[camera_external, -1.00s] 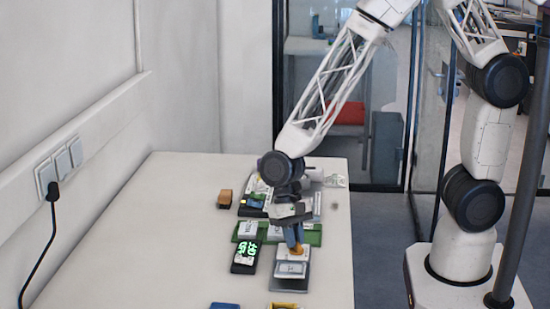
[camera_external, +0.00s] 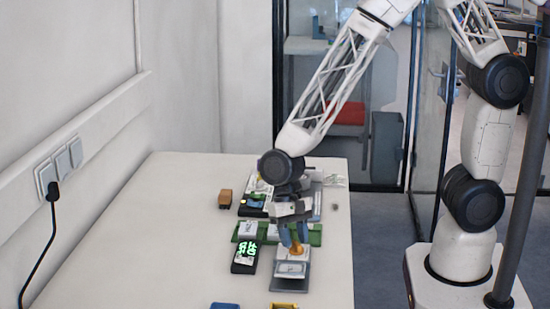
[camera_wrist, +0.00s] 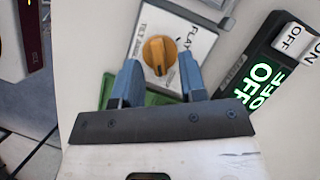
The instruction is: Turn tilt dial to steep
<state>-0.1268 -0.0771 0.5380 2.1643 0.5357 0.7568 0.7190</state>
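The tilt dial (camera_wrist: 159,55) is an orange round knob with a raised bar, on a white label plate (camera_wrist: 190,48) where "FLAT" can be read; other lettering is hard to read. In the wrist view the bar runs roughly up and down the picture; I cannot tell which mark it points to. In the external view the dial (camera_external: 296,249) sits on a grey and white unit (camera_external: 290,269). My gripper (camera_wrist: 158,80) has its two blue fingers apart and empty, on either side of the dial's near edge. In the external view my gripper (camera_external: 294,240) is just above the dial.
A black box (camera_external: 244,257) with green lit text stands left of the unit; the wrist view shows it (camera_wrist: 262,85) with "OFF" and white switch keys (camera_wrist: 295,40). A green tray (camera_external: 315,236) lies behind. A brown block (camera_external: 225,199) stands farther back. The left tabletop is clear.

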